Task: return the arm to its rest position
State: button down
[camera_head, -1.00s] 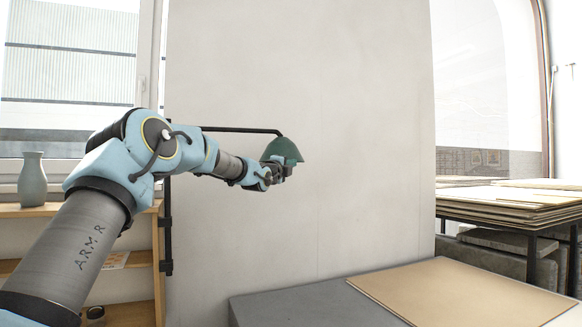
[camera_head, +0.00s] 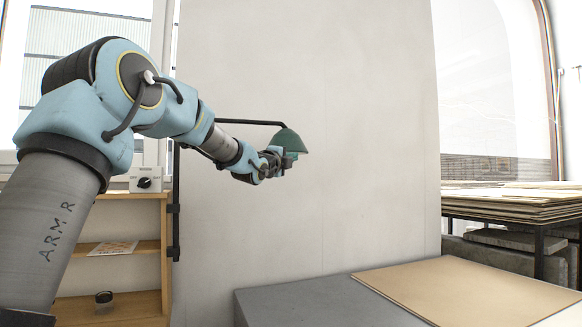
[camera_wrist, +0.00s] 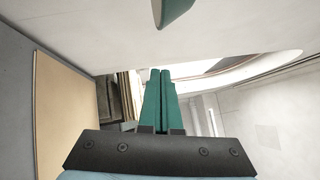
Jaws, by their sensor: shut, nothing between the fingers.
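My gripper (camera_head: 284,160) is at the end of my raised arm, left of the middle in the head view. It is in front of the pale wall panel, close in the picture to the green lamp shade. In the wrist view its two green fingers (camera_wrist: 160,98) lie together, shut, with nothing between them. My arm comes up from the lower left, bends at a high elbow and reaches to the right. How far the gripper is from the lamp is hard to tell.
A green wall lamp (camera_head: 290,140) on a black bracket overlaps the gripper in view. A grey table (camera_head: 325,303) with a tan board (camera_head: 468,290) lies below right. A wooden shelf (camera_head: 130,252) with a small dial box (camera_head: 146,180) stands left. Stacked sheets (camera_head: 510,203) lie at right.

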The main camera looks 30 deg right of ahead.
jog(key=s+a+f+n+g+y, duration=0.1)
jog(key=a+f+n+y, duration=0.6)
jog(key=a+f, duration=0.7)
jog(key=s+a+f+n+g+y, duration=0.15)
jog(key=a+f+n+y, duration=0.35)
jog(key=a+f+n, duration=0.65)
jog(key=s+a+f+n+g+y, duration=0.2)
jog(key=s+a+f+n+g, duration=0.2)
jog(key=s+a+f, duration=0.4)
jog(key=s+a+f+n+g+y, duration=0.2)
jog(key=s+a+f+n, duration=0.5)
jog(key=s+a, duration=0.8)
jog(key=shift+a+f+g+p, duration=0.15)
jog(key=shift+f+g+p, duration=0.15)
jog(key=shift+f+g, duration=0.45)
jog(key=c, duration=1.6)
grip_release()
jog(key=shift+r, duration=0.1)
